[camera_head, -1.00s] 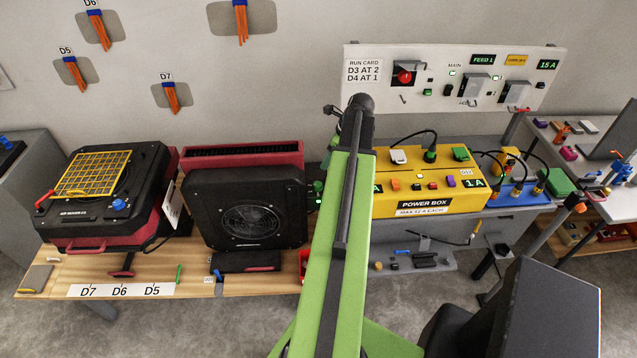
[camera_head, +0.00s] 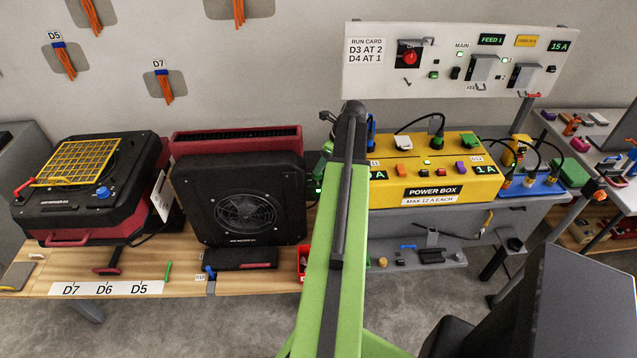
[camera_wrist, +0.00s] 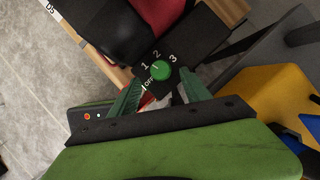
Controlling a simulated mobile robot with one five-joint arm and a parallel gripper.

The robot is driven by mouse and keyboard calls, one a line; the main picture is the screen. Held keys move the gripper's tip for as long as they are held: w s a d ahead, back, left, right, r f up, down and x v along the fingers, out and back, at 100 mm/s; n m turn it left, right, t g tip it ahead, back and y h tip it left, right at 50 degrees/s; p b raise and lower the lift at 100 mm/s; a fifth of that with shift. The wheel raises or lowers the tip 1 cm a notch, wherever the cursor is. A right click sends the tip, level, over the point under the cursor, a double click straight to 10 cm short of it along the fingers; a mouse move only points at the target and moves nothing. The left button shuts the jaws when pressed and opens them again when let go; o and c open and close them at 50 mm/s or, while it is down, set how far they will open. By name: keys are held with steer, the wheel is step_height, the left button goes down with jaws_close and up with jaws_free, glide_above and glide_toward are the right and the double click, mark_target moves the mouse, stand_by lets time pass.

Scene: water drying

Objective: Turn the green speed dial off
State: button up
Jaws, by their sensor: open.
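The green speed dial (camera_wrist: 161,72) is on a dark panel in the wrist view, with the marks OFF, 1, 2 and 3 around it. Its pointer is too small to read surely. My gripper (camera_wrist: 160,77) is open, with one green finger on each side of the dial. I cannot tell whether the fingers touch it. In the head view, the black and red fan unit (camera_head: 245,205) stands on the wooden bench, just left of my arm. My arm hides much of the area at the fan's right side.
The yellow power box (camera_head: 435,190) is right of my arm. A second black and red unit with a yellow grille (camera_head: 76,162) stands at left. The grey floor (camera_head: 215,330) in front is clear.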

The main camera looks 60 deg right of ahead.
steer(key=b+x, duration=0.3)
steer(key=x, duration=0.2)
steer(key=shift+r, duration=0.1)
steer(key=shift+s, duration=0.1)
jaws_close()
steer(key=shift+a, duration=0.1)
